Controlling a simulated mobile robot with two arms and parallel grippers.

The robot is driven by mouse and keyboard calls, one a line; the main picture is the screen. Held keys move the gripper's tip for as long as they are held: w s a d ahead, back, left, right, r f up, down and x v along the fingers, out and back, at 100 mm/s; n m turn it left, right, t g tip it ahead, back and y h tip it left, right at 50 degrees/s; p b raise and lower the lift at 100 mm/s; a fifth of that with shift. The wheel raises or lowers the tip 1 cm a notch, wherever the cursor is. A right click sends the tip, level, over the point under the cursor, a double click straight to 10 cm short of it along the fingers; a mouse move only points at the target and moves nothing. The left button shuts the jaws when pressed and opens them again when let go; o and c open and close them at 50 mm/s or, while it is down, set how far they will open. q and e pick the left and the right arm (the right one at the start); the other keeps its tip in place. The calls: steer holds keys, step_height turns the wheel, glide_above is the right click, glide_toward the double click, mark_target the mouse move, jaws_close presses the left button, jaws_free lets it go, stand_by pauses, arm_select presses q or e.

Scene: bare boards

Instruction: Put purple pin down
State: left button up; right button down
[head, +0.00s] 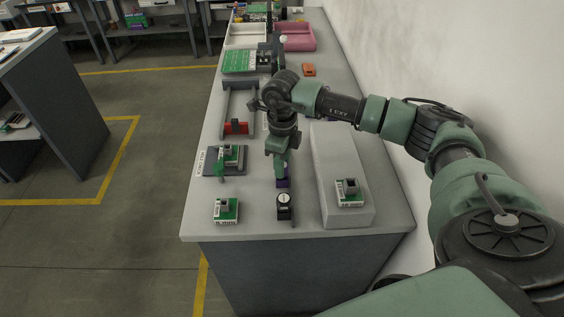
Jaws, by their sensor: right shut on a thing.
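My right gripper (282,164) points down over the near middle of the bench (260,225). It is shut on the purple pin (283,183), a small dark purple piece showing just below the fingertips. The pin is close above or on a dark narrow strip; I cannot tell whether it touches. The fingers hide the pin's upper part. My left gripper is not in view.
A black gauge with a white dial (284,200) stands just in front of the pin. Green circuit boards sit at the front left (226,210) and on a pale raised block (327,211) to the right. A dark plate (211,161) lies left. A wall bounds the right.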

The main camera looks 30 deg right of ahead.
steer(key=shift+f, duration=0.15)
steer(key=shift+f, duration=0.1)
steer(key=c, duration=1.1)
jaws_free()
steer(key=shift+o, duration=0.2)
step_height(320, 180, up, 12)
steer(key=b, duration=0.3)
